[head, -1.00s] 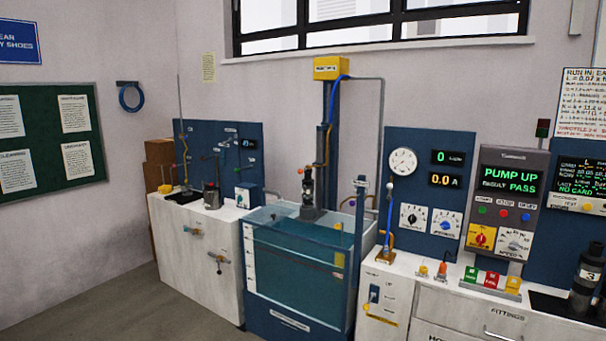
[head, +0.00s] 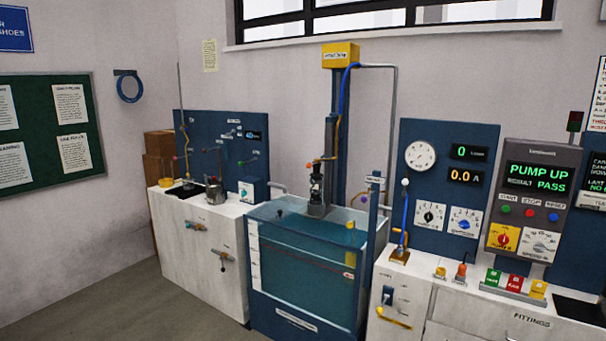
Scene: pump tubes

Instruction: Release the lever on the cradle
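A dark pump (head: 316,190) stands upright at the tank (head: 300,262), at the foot of a blue column (head: 341,100) with a yellow box on top. What looks like the cradle is the dark fixture around the pump, too small to make out clearly. A small orange-red knob (head: 309,165) sits beside the pump's top at the end of a thin arm, perhaps the lever. A purple knob (head: 364,199) shows to its right. Which of these is the cradle's lever I cannot tell. Neither of my grippers is in view.
A white cabinet (head: 205,262) with a metal pot (head: 215,193) stands left of the tank. A white bench (head: 412,290) with gauge, dials and a "PUMP UP" screen (head: 536,180) is on the right. Clear floor (head: 130,308) lies at the front left.

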